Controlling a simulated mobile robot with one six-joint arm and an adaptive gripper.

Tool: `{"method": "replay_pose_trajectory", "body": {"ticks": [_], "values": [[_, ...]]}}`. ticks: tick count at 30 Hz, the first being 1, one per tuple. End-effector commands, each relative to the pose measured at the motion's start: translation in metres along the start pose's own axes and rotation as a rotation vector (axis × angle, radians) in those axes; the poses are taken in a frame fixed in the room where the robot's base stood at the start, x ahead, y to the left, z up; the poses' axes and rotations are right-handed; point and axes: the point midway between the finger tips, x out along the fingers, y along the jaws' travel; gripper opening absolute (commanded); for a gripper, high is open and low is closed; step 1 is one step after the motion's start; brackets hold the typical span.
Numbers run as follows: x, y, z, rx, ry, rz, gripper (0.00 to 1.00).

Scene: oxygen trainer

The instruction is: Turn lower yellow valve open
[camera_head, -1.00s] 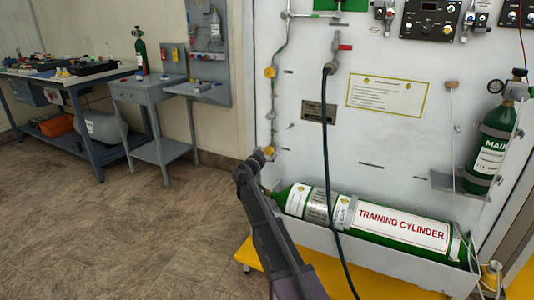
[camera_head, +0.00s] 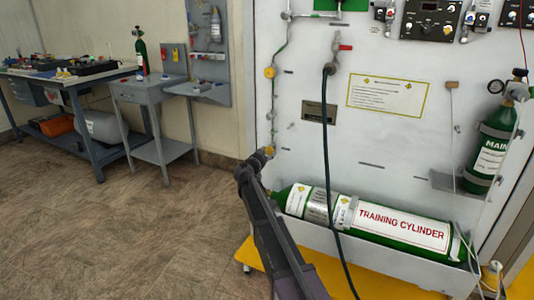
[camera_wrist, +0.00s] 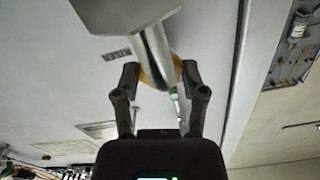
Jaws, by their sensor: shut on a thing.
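The lower yellow valve (camera_head: 270,150) is on the left edge of the white panel, low on the vertical pipe. My gripper (camera_head: 258,159) is right at it, and its fingers partly hide it. In the wrist view, my gripper (camera_wrist: 158,78) has a finger on each side of a yellow part (camera_wrist: 152,79), which shows around the end of a shiny metal cylinder. The gripper is shut on the valve. How far the valve is turned cannot be told.
A second yellow valve (camera_head: 269,72) sits higher on the same pipe. A green training cylinder (camera_head: 400,222) lies in a tray right of my arm, and a dark hose (camera_head: 326,150) hangs before the panel. Open floor (camera_head: 130,230) lies to the left.

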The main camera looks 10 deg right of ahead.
Motion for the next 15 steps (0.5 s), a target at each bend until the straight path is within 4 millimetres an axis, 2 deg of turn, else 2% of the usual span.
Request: {"method": "replay_pose_trajectory", "body": {"ticks": [8,15], "values": [[0.0017,-0.0012,-0.0002,-0.084,0.001,-0.002,0.07],[0.0021,-0.0017,-0.0002,-0.236,0.002,-0.002,0.07]]}}
